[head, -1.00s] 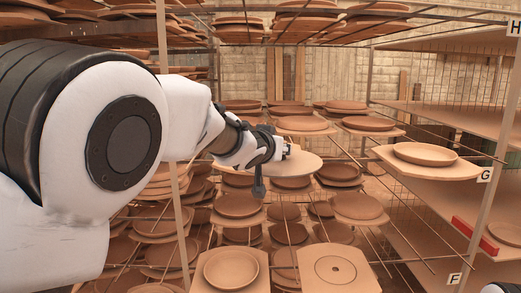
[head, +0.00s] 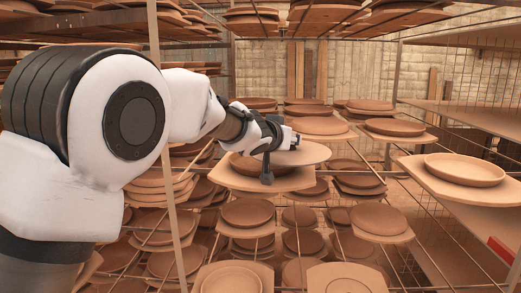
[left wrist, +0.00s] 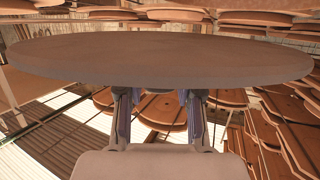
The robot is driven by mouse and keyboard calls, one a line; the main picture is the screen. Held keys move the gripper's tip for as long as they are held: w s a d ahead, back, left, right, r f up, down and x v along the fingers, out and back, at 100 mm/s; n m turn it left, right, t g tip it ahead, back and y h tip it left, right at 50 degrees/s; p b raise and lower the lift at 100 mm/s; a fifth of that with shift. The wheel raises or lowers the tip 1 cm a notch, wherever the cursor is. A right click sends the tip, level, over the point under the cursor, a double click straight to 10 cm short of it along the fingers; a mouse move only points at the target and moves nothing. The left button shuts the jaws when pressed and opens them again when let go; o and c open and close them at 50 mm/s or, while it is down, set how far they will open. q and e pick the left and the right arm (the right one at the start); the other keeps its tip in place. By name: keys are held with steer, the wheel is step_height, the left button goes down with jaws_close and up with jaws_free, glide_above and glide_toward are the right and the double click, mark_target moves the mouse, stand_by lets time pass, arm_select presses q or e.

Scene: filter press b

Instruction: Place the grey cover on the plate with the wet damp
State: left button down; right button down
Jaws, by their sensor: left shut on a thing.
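The grey cover (head: 312,154) is a flat round disc. My left gripper (head: 291,141) is shut on its near-left edge and holds it nearly level. In the left wrist view the cover (left wrist: 160,58) spans the top of the picture, with the two fingers (left wrist: 160,98) at its near edge. A brown plate (head: 247,167) on a pale board (head: 228,180) lies below and left of the cover, partly hidden by it and the gripper. I cannot tell whether they touch, or whether this plate is damp. My right gripper is not in view.
Brown plates on boards fill the rack, including one behind (head: 318,126) and one below (head: 250,212). A lighter plate (head: 464,169) stands on a board at right. A thin upright post (head: 163,120) stands close by my left arm.

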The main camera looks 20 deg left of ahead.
arm_select(q)
steer(key=a, duration=0.2)
steer(key=a+p, duration=0.1)
steer(key=a, duration=0.1)
steer(key=w+a, duration=0.1)
steer(key=a, duration=0.1)
steer(key=shift+a+r, duration=0.15)
steer(key=a+f, duration=0.1)
steer(key=w+a+f, duration=0.1)
steer(key=a+f, duration=0.1)
steer(key=w+a+f, duration=0.1)
steer(key=a, duration=0.1)
steer(key=shift+f+b, duration=0.35)
steer(key=shift+f, duration=0.05)
steer(key=shift+w, duration=0.25)
steer(key=c, duration=1)
jaws_free()
steer(key=shift+f, duration=0.1)
steer(key=shift+o, duration=1.2)
steer(key=shift+s, duration=0.1)
